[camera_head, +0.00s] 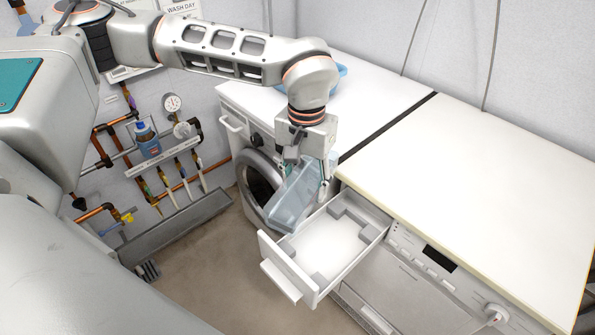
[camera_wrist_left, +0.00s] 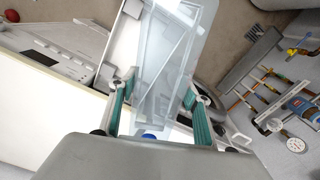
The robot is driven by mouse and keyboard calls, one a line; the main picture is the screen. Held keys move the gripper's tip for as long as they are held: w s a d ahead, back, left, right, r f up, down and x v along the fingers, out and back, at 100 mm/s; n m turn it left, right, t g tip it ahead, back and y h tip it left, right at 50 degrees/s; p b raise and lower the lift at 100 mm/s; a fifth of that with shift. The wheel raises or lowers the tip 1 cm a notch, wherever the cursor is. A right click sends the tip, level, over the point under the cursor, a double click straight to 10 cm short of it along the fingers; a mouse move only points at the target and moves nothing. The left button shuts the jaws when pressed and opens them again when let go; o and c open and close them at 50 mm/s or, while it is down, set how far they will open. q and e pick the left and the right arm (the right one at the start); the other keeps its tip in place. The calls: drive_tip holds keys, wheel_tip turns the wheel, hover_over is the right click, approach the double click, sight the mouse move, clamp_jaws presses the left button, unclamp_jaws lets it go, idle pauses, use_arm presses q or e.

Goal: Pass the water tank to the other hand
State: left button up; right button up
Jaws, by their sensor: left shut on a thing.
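The water tank (camera_head: 293,199) is a clear, pale blue, long box. My left gripper (camera_head: 306,167) is shut on its upper end. The tank hangs tilted in front of the washing machine's round door, beside the open drawer (camera_head: 335,245). In the left wrist view the tank (camera_wrist_left: 172,62) extends away from between the green-padded fingers of my left gripper (camera_wrist_left: 158,122). A small blue spot shows on the tank near the fingers. My right gripper is in neither view.
The pulled-out white drawer is empty, with grey blocks inside, and juts out beside the tank. The white countertop (camera_head: 480,190) is clear. A washing machine (camera_head: 262,182) stands behind the tank.

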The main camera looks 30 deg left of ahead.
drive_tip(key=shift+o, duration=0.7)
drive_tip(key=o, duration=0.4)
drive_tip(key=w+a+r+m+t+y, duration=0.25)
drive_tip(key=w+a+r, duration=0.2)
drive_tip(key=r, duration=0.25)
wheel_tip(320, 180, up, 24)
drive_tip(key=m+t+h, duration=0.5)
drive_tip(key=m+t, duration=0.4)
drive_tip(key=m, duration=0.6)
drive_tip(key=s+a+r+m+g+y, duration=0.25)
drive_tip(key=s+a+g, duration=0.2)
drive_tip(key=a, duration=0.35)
use_arm(q)
drive_tip(key=w+d+r, duration=0.1)
drive_tip(key=d+r, duration=0.1)
drive_tip(key=d, duration=1.1)
drive_tip(key=w+d+r+m, duration=0.1)
drive_tip(key=d+r, duration=0.2)
drive_tip(key=d, duration=1.1)
drive_tip(key=shift+w+d+m, duration=0.2)
drive_tip(key=shift+m, duration=0.1)
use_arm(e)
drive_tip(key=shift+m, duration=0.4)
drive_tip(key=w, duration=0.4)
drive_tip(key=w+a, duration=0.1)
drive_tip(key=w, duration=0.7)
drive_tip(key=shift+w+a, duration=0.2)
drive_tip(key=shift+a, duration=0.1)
